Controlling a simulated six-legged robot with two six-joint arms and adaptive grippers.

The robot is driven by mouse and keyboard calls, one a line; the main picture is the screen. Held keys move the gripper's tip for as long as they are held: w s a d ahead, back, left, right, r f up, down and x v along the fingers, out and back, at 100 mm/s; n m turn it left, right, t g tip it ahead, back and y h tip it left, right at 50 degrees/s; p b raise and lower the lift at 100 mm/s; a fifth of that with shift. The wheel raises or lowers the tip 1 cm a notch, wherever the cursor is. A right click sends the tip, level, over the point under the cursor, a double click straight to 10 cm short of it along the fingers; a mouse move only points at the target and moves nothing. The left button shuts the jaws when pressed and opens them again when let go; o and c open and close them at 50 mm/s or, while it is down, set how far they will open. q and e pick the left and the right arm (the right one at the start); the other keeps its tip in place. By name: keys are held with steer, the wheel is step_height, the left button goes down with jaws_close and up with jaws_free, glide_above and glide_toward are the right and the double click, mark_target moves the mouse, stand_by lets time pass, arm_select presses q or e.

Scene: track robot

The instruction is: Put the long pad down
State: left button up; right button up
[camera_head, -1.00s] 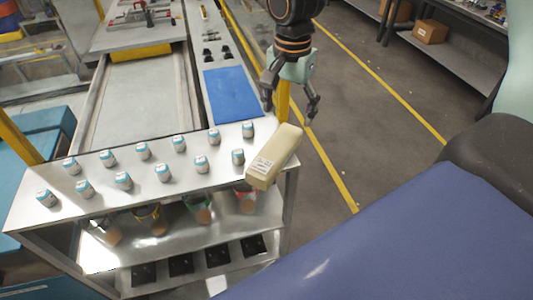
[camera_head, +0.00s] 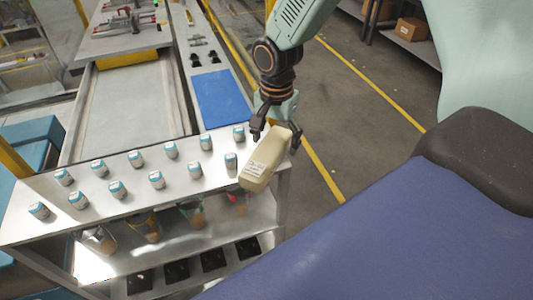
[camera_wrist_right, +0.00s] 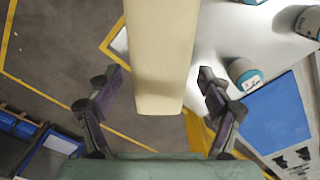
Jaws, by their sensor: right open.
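The long pad (camera_head: 265,164) is a cream block with a white label. It lies at the right end of the metal shelf's top and appears to overhang its edge. My right gripper (camera_head: 275,138) is open at the pad's far end in the head view. In the right wrist view the pad (camera_wrist_right: 160,55) reaches down between the two spread fingers of my right gripper (camera_wrist_right: 158,105), with gaps visible on both sides. My left gripper is not in view.
Several small jars with blue-and-white lids (camera_head: 157,179) stand in rows on the shelf top (camera_head: 130,212). A blue mat (camera_head: 222,98) lies on the bench behind. Below are a middle shelf and dark trays. Open floor with yellow lines (camera_head: 327,180) is to the right.

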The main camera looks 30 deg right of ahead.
steer(key=shift+d, duration=0.2)
steer(key=shift+c, duration=1.3)
steer(key=shift+a, duration=0.2)
steer(key=c, duration=0.6)
steer(key=shift+d, duration=0.15)
steer(key=c, duration=0.4)
